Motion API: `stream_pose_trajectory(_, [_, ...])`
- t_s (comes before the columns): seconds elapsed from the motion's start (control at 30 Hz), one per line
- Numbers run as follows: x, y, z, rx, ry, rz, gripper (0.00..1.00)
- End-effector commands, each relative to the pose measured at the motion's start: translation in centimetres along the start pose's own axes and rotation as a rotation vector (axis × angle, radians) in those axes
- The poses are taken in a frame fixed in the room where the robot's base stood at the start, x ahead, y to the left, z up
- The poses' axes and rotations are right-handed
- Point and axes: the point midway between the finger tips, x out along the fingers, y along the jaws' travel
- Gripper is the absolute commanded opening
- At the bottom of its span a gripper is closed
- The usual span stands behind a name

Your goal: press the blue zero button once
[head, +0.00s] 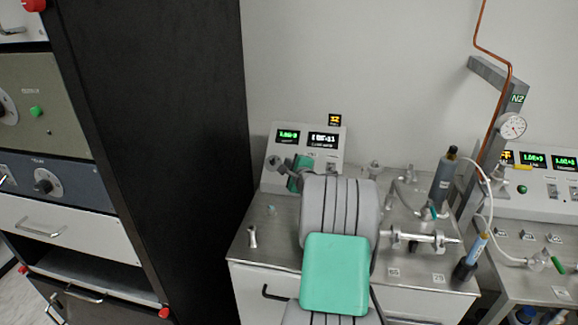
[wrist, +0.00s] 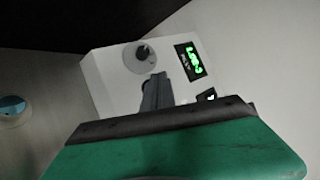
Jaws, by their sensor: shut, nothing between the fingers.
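The control box (head: 335,133) with two lit displays stands at the back of the steel bench. In the wrist view its pale face (wrist: 112,75) shows a dark round knob (wrist: 143,52) and a green-lit display (wrist: 190,61). My gripper (wrist: 156,88) is shut and empty, its fingers over the box's lower face. In the head view my gripper (head: 291,167) is at the box's lower left front, partly hidden by my arm. I cannot tell whether it touches the box. I cannot make out a blue zero button on the box; my fingers hide part of the face.
A blue round thing (wrist: 12,108) shows at the wrist view's left edge; I cannot tell what it is. A black cabinet (head: 160,120) stands left of the steel bench (head: 245,243). Metal fittings (head: 425,238) and a dark cylinder (head: 444,178) stand right of my arm.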

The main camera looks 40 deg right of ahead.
Motion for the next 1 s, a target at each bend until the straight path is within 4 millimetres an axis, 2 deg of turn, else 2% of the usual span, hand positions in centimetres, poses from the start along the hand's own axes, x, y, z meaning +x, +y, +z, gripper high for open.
stream_pose_trajectory(0.17, [-0.3, -0.4, 0.3, 0.0, -0.001, -0.001, 0.0])
stream_pose_trajectory(0.6, [-3.3, -2.6, 2.5, 0.0, -0.001, -0.001, 0.0])
stream_pose_trajectory(1.0, [-3.5, -2.6, 2.5, 0.0, 0.0, -0.001, 0.0])
